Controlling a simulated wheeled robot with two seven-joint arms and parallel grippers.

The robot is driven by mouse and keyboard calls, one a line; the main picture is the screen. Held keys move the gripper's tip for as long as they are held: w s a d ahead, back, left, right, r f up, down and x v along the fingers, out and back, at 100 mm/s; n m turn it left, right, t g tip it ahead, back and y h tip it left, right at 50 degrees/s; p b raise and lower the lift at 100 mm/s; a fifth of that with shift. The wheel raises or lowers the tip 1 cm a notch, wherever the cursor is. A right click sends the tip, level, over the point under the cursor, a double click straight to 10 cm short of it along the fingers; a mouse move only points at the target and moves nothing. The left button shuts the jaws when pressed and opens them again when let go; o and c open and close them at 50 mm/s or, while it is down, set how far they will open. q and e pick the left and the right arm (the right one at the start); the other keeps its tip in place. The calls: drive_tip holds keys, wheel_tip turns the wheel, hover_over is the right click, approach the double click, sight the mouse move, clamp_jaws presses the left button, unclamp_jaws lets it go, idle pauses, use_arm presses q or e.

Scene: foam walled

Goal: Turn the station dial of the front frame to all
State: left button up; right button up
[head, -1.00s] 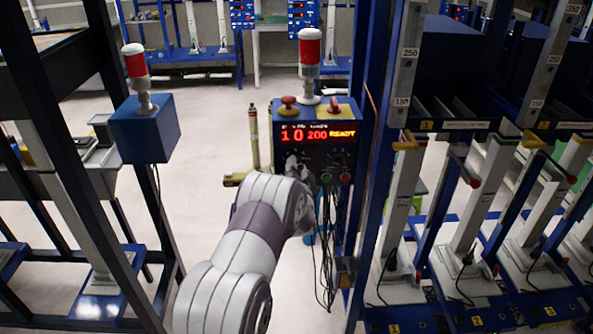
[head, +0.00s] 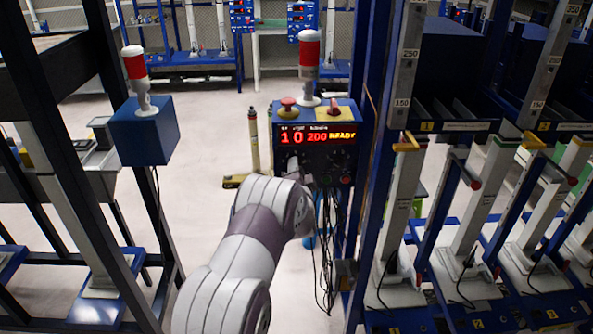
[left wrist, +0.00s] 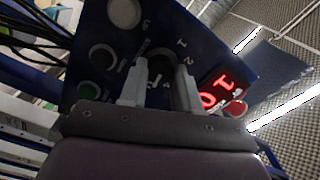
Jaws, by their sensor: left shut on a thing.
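The front frame's control box (head: 315,145) is dark blue with a red and yellow lit display (head: 317,137) reading 10, 200 and READY. My left arm reaches up to its face, and my left gripper (head: 300,172) is mostly hidden behind my wrist. In the left wrist view, my left gripper (left wrist: 160,84) has its two pale fingers on either side of the dark station dial (left wrist: 157,62) and is shut on it. Digits including 1, 2 and 4 are printed around the dial. Its pointer and the "all" mark cannot be made out. My right gripper is not in view.
A red mushroom button (head: 288,104) and a stack light (head: 309,50) top the box. In the wrist view, a green button (left wrist: 88,91) and a dark button (left wrist: 102,56) sit beside the dial. A blue upright stands close right; open floor lies left.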

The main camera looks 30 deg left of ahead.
use_arm(q)
drive_tip(key=o, duration=1.1)
drive_tip(key=shift+c, duration=0.2)
drive_tip(key=shift+s, duration=0.1)
drive_tip(key=b+v, duration=0.1)
drive_tip(key=v, duration=1.1)
drive_tip(key=shift+s+b, duration=0.3)
drive_tip(key=shift+d, duration=0.15)
